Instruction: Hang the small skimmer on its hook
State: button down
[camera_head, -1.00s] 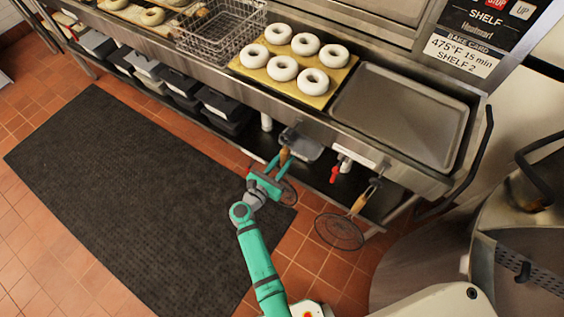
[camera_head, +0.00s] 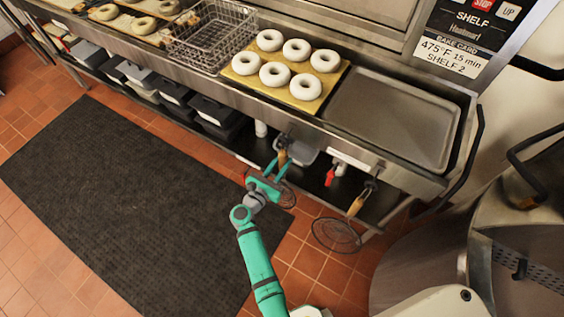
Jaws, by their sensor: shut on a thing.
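The small skimmer has a wooden handle (camera_head: 282,157) and a dark round wire head that shows in part behind my gripper. My teal gripper (camera_head: 279,168) is shut on the small skimmer, and its fingers are around the lower handle. The skimmer hangs head down below the counter's front edge. The handle's top is close to a metal hook bracket (camera_head: 285,139) under that edge. I cannot tell whether the handle's end is on the hook or just beside it.
A larger skimmer (camera_head: 337,235) hangs from another hook to the right. A red-handled valve (camera_head: 330,176) sits between them. The counter holds a bagel board (camera_head: 310,106), a wire basket (camera_head: 215,40) and an empty tray (camera_head: 393,118). A black mat (camera_head: 130,200) covers the floor at left.

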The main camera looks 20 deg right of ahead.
jog(key=c, duration=1.4)
grip_release()
jog(key=v, duration=1)
jog(key=shift+s+a, duration=0.15)
jog(key=shift+a, duration=0.15)
jog(key=shift+a, duration=0.1)
